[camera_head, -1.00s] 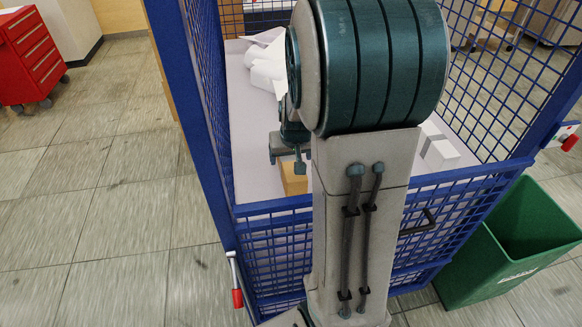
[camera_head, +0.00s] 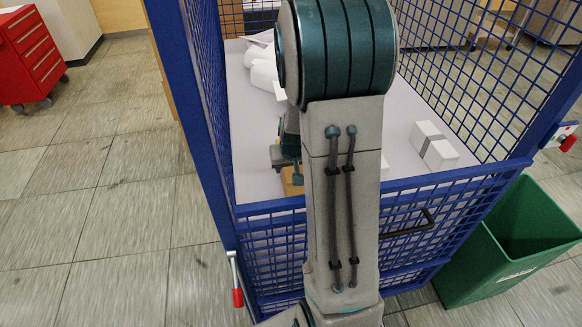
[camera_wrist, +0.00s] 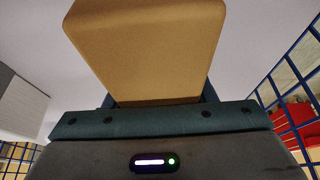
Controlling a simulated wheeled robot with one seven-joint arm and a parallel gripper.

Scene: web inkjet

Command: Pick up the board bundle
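A plain tan block, which looks like the board bundle (camera_head: 292,187), lies on the pale floor of the blue mesh cage cart (camera_head: 340,199). My arm hides part of it in the head view. It fills the upper middle of the wrist view (camera_wrist: 145,45), close to the camera. My gripper (camera_head: 290,170) is low over the block in the head view. In the wrist view the dark fingers show only as slivers at both sides of the block. They look open around it, but contact is hidden.
A white box with a grey band (camera_head: 433,147) lies to the right in the cart. White crumpled-looking pieces (camera_head: 264,72) lie at the back left. Mesh walls enclose the cart. A green bin (camera_head: 510,240) stands at right, a red drawer cabinet (camera_head: 32,57) at far left.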

